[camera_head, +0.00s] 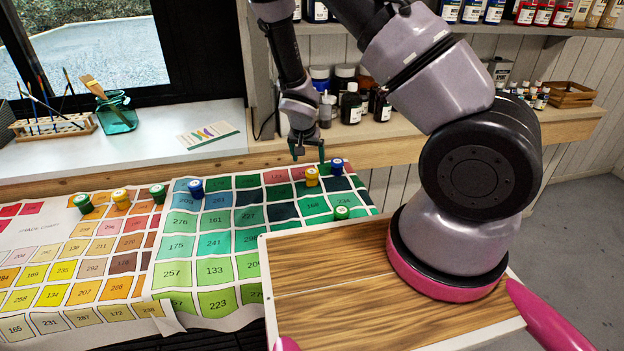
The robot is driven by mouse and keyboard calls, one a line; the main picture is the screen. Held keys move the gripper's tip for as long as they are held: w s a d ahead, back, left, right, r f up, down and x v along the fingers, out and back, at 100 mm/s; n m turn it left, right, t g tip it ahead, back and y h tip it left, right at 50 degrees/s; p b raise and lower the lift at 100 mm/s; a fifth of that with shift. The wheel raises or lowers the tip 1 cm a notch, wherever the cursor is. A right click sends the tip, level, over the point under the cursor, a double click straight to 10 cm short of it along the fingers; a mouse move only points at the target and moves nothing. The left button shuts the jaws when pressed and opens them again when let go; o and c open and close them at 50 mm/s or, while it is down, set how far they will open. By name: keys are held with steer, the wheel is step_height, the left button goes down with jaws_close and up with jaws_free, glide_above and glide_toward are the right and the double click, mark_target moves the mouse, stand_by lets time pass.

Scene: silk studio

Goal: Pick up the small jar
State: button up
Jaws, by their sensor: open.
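Several small jars stand on the colour-chart cloths. My gripper (308,155) points down with its two fingers apart, at the back edge of the green chart cloth (225,322). A yellow jar (312,177) shows just below the fingers, apart or touching I cannot tell. On the left stand another blue jar (196,188), a green jar (158,193), a second yellow jar (121,199) and another green jar (83,203). No jar shows between the fingers.
Dark bottles (351,106) and larger jars stand on the shelf behind my gripper. A glass of brushes (116,112), a brush rack (52,126) and a card (208,136) lie on the white sill. A wooden box (570,95) is at the far right.

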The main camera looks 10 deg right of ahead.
mark_target(312, 171)
steer(key=x, duration=0.9)
steer(key=shift+s+d+f, duration=0.1)
steer(key=shift+d+f, duration=0.1)
jaws_close()
steer(key=shift+r, duration=0.1)
